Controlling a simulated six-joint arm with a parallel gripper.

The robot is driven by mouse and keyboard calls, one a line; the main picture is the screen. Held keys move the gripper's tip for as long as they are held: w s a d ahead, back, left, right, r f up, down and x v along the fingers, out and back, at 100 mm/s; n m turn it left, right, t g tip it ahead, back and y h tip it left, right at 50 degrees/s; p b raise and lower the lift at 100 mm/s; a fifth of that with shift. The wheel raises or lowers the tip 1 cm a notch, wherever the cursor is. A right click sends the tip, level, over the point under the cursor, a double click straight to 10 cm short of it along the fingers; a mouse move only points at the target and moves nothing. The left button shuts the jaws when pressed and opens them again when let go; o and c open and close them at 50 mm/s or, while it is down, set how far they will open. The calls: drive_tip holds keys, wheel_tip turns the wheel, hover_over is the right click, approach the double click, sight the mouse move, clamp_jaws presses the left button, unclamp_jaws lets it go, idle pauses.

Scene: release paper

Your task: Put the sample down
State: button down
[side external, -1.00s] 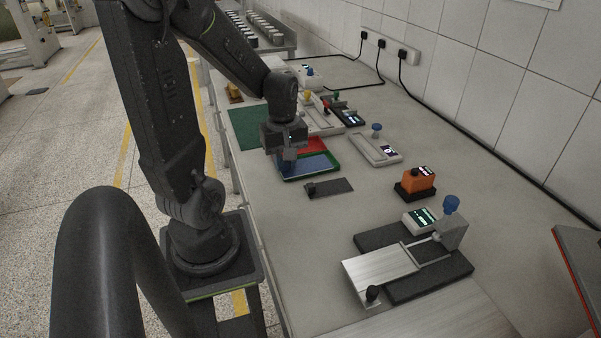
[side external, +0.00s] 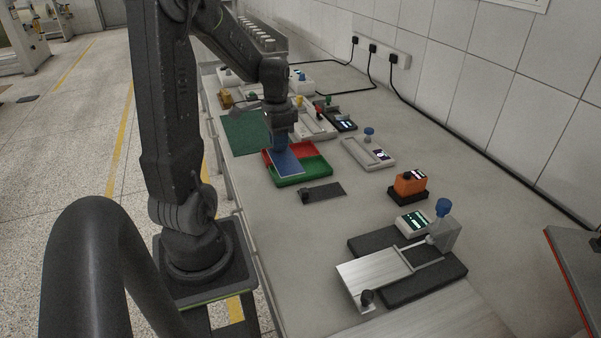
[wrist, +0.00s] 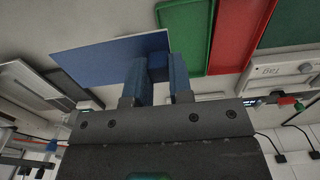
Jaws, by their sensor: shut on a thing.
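The sample, a flat blue sheet with a pale edge (side external: 288,163), is in my gripper (side external: 279,149). In the side view it appears tilted, overlapping the red tray (side external: 304,149) and the left part of the green tray (side external: 310,173). In the wrist view my gripper (wrist: 158,66), with blue fingers, is shut on one edge of the sheet (wrist: 105,58). There the green tray (wrist: 184,28) and red tray (wrist: 238,35) lie beside the sheet. The green tray's visible floor is bare. I cannot tell the exact gap between sheet and trays.
A dark green mat (side external: 243,133) lies left of the trays. A dark flat plate with a knob (side external: 324,192) is in front. A grey device with a blue knob (side external: 369,151) and an orange device (side external: 410,184) stand to the right. Bare bench lies between them.

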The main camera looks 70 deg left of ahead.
drive_tip(key=w+a+m, duration=0.1)
drive_tip(key=a+m, duration=0.4)
drive_tip(key=m, duration=1.3)
hover_over(316, 168)
wheel_tip(316, 168, down, 8)
drive_tip(key=shift+d+r, duration=0.15)
drive_tip(key=shift+r, duration=0.1)
drive_tip(key=shift+f, duration=1.95)
drive_tip(key=shift+f, duration=0.1)
drive_tip(key=c, duration=1.3)
unclamp_jaws()
